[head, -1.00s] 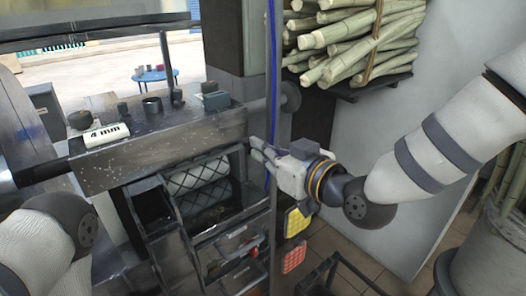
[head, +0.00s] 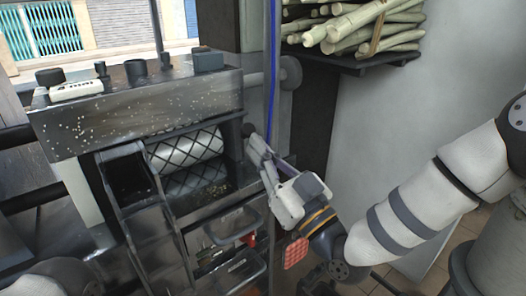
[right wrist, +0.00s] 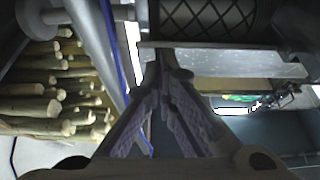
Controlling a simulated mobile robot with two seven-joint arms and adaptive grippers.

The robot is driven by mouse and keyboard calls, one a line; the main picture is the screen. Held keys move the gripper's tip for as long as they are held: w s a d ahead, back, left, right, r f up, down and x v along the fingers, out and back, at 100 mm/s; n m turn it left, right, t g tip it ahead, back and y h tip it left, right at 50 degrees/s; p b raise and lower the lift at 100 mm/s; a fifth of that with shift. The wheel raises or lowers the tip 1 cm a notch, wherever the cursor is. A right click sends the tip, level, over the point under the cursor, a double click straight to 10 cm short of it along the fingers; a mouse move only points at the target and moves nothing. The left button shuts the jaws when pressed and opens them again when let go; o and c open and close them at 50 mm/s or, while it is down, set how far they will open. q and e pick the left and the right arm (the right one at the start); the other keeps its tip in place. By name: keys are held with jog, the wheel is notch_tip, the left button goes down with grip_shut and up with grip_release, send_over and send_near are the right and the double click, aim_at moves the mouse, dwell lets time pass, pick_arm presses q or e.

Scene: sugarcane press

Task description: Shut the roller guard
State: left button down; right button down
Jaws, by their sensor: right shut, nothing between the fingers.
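The sugarcane press (head: 140,115) stands left of centre in the head view. In its front opening, a black diamond mesh (head: 185,150) lies over a pale roller; I cannot tell for sure where the roller guard begins and ends or how far it is swung. The diamond pattern also shows at the top of the right wrist view (right wrist: 205,18). My right gripper (head: 249,134) is shut and empty, its fingertips at the right end of the opening by a dark round knob. Contact is unclear. The fingers (right wrist: 160,62) meet in the right wrist view. My left gripper is out of view.
A sloping chute (head: 150,215) and drawers (head: 235,225) sit below the opening. A blue upright hose (head: 273,75) runs close to my right gripper. Cane bundles (head: 355,25) lie on a shelf at upper right. A grey bin (head: 500,250) stands at right.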

jog(key=shift+w+a+f+b, duration=0.15)
jog(key=shift+f+b, duration=0.05)
jog(key=shift+f, duration=0.2)
jog(key=shift+w+a+f+b, duration=0.1)
jog(key=shift+f+b, duration=0.05)
jog(key=shift+f, duration=0.25)
jog(key=shift+w+a+f+b, duration=0.25)
jog(key=shift+w+f, duration=0.1)
jog(key=shift+f, duration=0.15)
jog(key=shift+w+a+f+b, duration=0.2)
jog(key=shift+w+f, duration=0.1)
jog(key=shift+f, duration=0.15)
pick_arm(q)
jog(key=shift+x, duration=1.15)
pick_arm(e)
jog(key=shift+w+a+f, duration=0.3)
jog(key=shift+w+f, duration=0.05)
jog(key=shift+w, duration=0.2)
